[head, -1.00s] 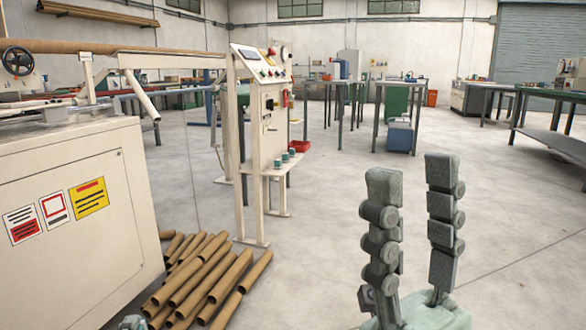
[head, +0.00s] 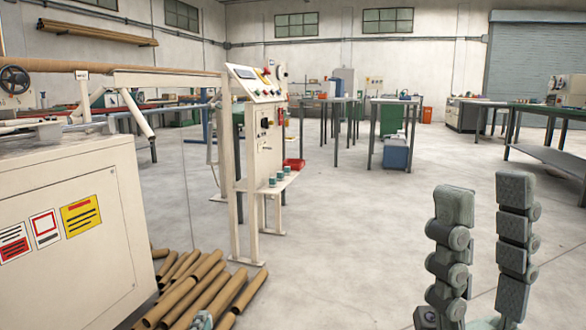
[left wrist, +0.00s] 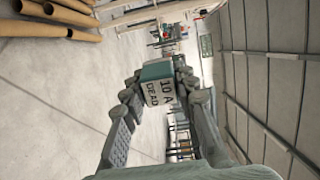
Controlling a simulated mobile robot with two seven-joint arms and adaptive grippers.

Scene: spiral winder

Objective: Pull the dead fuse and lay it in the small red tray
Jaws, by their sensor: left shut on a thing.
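The dead fuse (left wrist: 158,88) is a teal and white block marked "10 A DEAD". In the left wrist view it sits between the fingers of my left gripper (left wrist: 160,76), which is shut on it. In the head view only a small pale green piece of what seems to be the left gripper shows at the bottom edge; the fuse is not visible there. The small red tray (head: 294,164) is on the shelf of the control stand, apart from both grippers. My right gripper (head: 485,197) is open and empty, fingers up, over clear floor at lower right.
The control stand (head: 263,140) has a shelf with several small teal-topped pieces (head: 278,179) in front of the tray. Cardboard tubes (head: 195,295) lie beside the cream machine (head: 60,240). Floor right of the stand is clear; workbenches (head: 390,102) stand farther back.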

